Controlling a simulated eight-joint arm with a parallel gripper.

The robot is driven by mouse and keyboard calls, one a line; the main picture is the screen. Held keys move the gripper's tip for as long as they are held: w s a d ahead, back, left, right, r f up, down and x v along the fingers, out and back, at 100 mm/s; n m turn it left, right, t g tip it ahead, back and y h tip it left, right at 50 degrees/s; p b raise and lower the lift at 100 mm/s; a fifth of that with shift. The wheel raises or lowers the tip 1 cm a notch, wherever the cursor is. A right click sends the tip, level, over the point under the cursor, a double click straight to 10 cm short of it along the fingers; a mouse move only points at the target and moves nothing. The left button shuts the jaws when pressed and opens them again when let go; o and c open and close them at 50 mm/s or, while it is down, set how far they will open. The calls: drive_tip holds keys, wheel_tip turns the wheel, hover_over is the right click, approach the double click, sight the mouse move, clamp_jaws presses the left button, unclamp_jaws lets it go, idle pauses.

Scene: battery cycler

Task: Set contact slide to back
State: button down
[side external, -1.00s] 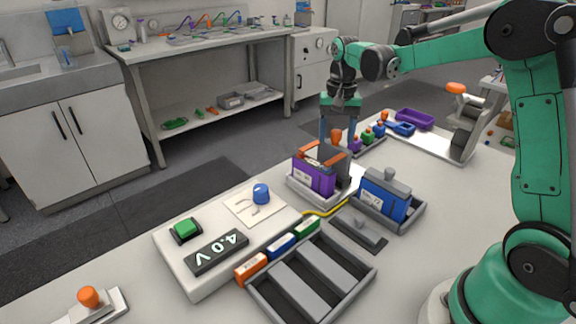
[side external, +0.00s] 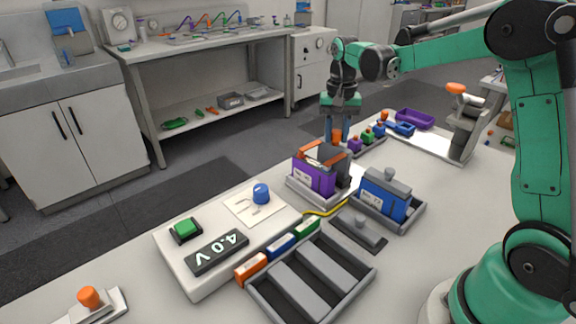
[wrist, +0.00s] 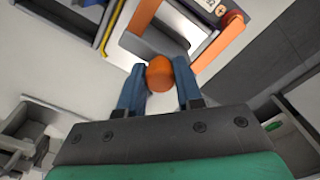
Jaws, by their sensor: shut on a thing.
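The contact slide shows as an orange knob (side external: 337,136) with a dark grey block (side external: 336,158) below it, just behind the purple battery (side external: 314,179) in its pale holder. Orange bars (side external: 318,151) lie across the battery's top. My gripper (side external: 337,137) reaches down from above with its blue fingers on either side of the knob. In the wrist view, the orange knob (wrist: 160,74) sits between the fingertips, and my gripper (wrist: 160,75) is shut on it. An orange bar (wrist: 222,43) runs beside the grey block there. The fingers partly hide the knob in the side view.
A blue battery (side external: 383,198) sits in a grey tray to the right. A console with a green button (side external: 186,229), a blue dial (side external: 261,194) and a 4.0 V display (side external: 217,252) is in front. An empty slotted rack (side external: 312,283) lies nearby. Small coloured pieces (side external: 367,136) stand behind.

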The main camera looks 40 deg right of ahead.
drive_tip(key=shift+d, duration=0.1)
idle(0.7)
drive_tip(key=shift+d, duration=2.75)
drive_tip(key=c, duration=0.6)
unclamp_jaws()
drive_tip(key=shift+a, duration=0.1)
drive_tip(key=shift+r, duration=0.1)
drive_tip(key=shift+r, duration=2.75)
